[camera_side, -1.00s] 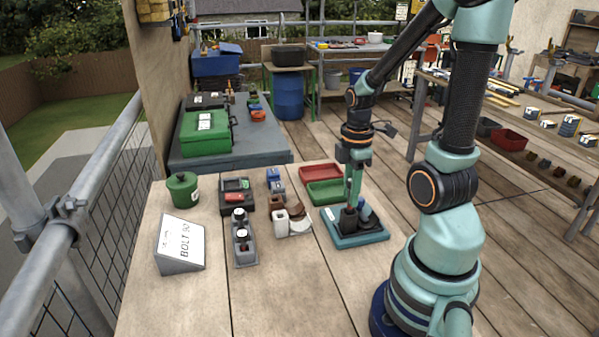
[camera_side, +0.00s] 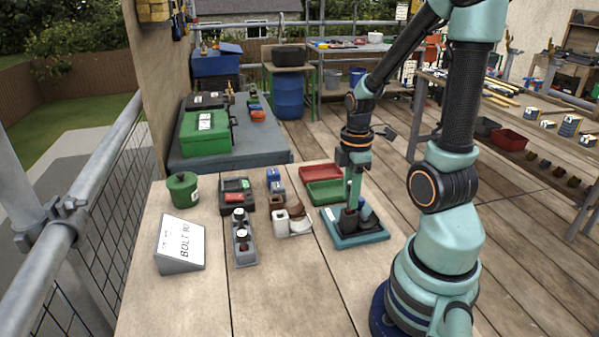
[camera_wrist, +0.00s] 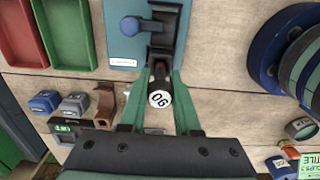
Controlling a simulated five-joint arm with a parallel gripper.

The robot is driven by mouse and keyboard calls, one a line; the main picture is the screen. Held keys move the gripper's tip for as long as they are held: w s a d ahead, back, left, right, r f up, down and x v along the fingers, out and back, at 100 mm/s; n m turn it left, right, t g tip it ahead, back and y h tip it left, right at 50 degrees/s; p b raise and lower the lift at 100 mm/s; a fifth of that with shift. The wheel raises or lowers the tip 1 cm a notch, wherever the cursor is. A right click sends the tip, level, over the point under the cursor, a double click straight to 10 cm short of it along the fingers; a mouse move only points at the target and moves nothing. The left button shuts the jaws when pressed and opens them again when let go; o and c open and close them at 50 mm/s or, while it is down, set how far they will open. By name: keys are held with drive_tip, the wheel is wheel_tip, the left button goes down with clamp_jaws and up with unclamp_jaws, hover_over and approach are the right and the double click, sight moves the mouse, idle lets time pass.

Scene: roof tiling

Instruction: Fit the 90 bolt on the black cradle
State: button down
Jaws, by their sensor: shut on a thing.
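The 90 bolt, with a round white head marked 90 and a dark shank, shows in the wrist view (camera_wrist: 159,98). My gripper (camera_wrist: 157,85) has its green fingers shut on it; it also shows in the side view (camera_side: 352,203). The black cradle (camera_wrist: 161,38) stands on the teal tray, straight ahead of the bolt in the wrist view, and it shows below my fingers in the side view (camera_side: 348,221). The shank end meets the cradle's near edge in the picture; I cannot tell whether it is seated in it. A sign (camera_side: 182,243) reads BOLT 90.
The teal tray (camera_side: 362,240) also bears a blue peg (camera_wrist: 130,26) beside the cradle. Red (camera_side: 319,172) and green (camera_side: 326,191) trays lie behind. A grey holder (camera_side: 245,257) with white-topped pieces stands left, with small blocks between.

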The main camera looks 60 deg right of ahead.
drive_tip(key=c, duration=0.5)
unclamp_jaws()
drive_tip(key=shift+c, duration=0.2)
drive_tip(key=shift+r, duration=3.5)
drive_tip(key=w+a+r+m+t, duration=0.2)
drive_tip(key=w+a+r+m, duration=0.1)
drive_tip(key=a, duration=0.5)
drive_tip(key=w+a+r+m+t, duration=0.3)
drive_tip(key=w+a+r+m, duration=0.1)
drive_tip(key=a, duration=0.4)
drive_tip(key=shift+w+a+r+m+t, duration=0.15)
drive_tip(key=shift+a+r+m+t, duration=0.15)
drive_tip(key=shift+r+m, duration=0.5)
